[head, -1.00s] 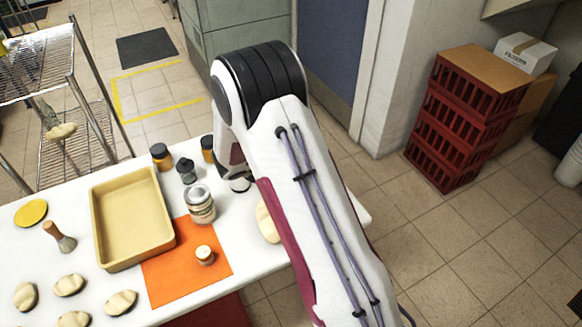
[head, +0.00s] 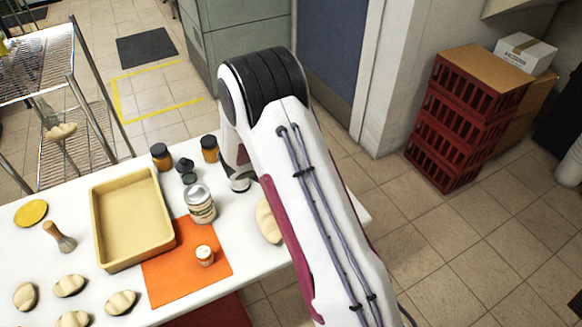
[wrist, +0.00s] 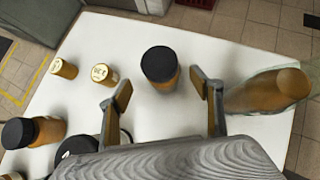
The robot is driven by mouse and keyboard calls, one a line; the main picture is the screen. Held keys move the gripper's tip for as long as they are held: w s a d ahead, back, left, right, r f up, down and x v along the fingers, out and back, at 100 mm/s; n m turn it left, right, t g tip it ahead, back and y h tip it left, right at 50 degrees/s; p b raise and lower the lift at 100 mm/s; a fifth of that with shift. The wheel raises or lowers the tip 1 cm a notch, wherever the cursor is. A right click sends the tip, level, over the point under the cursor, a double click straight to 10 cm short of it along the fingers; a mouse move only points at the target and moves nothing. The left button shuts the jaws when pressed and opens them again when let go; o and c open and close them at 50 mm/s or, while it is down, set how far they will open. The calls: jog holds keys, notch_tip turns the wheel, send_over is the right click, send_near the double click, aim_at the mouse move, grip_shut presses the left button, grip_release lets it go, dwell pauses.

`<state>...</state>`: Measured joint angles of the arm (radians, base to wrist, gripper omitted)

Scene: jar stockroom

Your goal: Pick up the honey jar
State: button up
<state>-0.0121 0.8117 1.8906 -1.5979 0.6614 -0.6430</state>
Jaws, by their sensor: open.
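My gripper (wrist: 161,88) is open and empty in the wrist view, one finger on each side. An amber jar with a black lid (wrist: 160,66) stands upright on the table and appears between the fingertips, with a gap to each side. A second amber jar with a black lid (wrist: 32,131) stands at the left. In the head view, two amber black-lidded jars, one on the left (head: 162,157) and one on the right (head: 209,149), stand near the far table edge. No label is readable, so I cannot tell which is honey. My gripper is hidden there.
In the head view, a glass jar (head: 200,204), an orange mat (head: 165,283) and a tan tray (head: 98,222) occupy the table.

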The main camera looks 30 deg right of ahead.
jog(key=shift+s+x, duration=0.2)
jog(key=shift+x, duration=2.5)
jog(key=shift+r, duration=0.1)
jog(key=c, duration=1.6)
